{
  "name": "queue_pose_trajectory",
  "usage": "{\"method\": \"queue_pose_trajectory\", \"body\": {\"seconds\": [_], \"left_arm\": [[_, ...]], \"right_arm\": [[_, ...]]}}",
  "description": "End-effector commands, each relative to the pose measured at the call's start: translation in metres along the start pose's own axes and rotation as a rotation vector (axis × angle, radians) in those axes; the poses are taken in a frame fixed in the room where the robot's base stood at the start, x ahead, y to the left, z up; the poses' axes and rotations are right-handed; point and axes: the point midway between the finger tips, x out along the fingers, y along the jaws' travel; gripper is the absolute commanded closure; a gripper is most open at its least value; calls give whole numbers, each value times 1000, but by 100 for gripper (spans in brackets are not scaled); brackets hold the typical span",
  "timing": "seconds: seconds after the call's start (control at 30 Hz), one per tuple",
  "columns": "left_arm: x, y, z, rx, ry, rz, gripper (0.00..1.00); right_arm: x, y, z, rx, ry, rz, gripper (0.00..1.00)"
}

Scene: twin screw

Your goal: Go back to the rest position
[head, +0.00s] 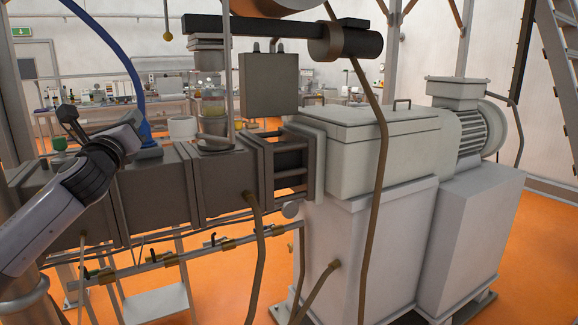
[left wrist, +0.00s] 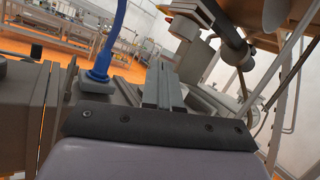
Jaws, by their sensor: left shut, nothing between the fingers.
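My left arm comes in from the left in the head view. Its gripper (head: 72,122) is above the dark barrel (head: 150,195) of the twin screw machine, near the blue hose (head: 130,75). In the left wrist view the fingers of this gripper (left wrist: 162,86) lie close together with nothing between them. The blue hose (left wrist: 105,50) stands left of the fingers there, apart from them in that picture. My right gripper is in neither view.
The grey machine housing (head: 370,145) and motor (head: 470,125) fill the right side. A hopper-like feeder (head: 212,100) and a hanging brown cable (head: 375,180) stand near the middle. Benches with lab items (head: 95,100) are at the back. Orange floor (head: 535,245) is clear at right.

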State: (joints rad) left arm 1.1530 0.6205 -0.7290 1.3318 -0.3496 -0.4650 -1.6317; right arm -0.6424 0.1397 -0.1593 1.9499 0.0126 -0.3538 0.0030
Motion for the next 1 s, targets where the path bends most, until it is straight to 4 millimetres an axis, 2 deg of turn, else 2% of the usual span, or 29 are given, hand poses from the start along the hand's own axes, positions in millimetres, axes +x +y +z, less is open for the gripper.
{"method": "queue_pose_trajectory", "body": {"seconds": [0.03, 0.2, 0.37, 0.5, 0.7, 0.8, 1.0], "left_arm": [[-11, -4, -38, -91, 57, -10, 100], [-56, -14, -137, -422, 217, 1, 100], [-111, -20, -215, -737, 352, 62, 100], [-166, -23, -273, -1014, 449, 155, 100], [-252, -23, -336, -1400, 542, 347, 100], [-296, -21, -360, -1587, 561, 465, 100], [-388, -14, -392, -1938, 536, 740, 100]], "right_arm": [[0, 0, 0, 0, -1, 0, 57], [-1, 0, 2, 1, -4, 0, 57], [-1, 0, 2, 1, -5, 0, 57], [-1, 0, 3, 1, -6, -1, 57], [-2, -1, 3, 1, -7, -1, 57], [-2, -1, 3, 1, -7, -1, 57], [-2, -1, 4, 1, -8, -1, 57]]}}
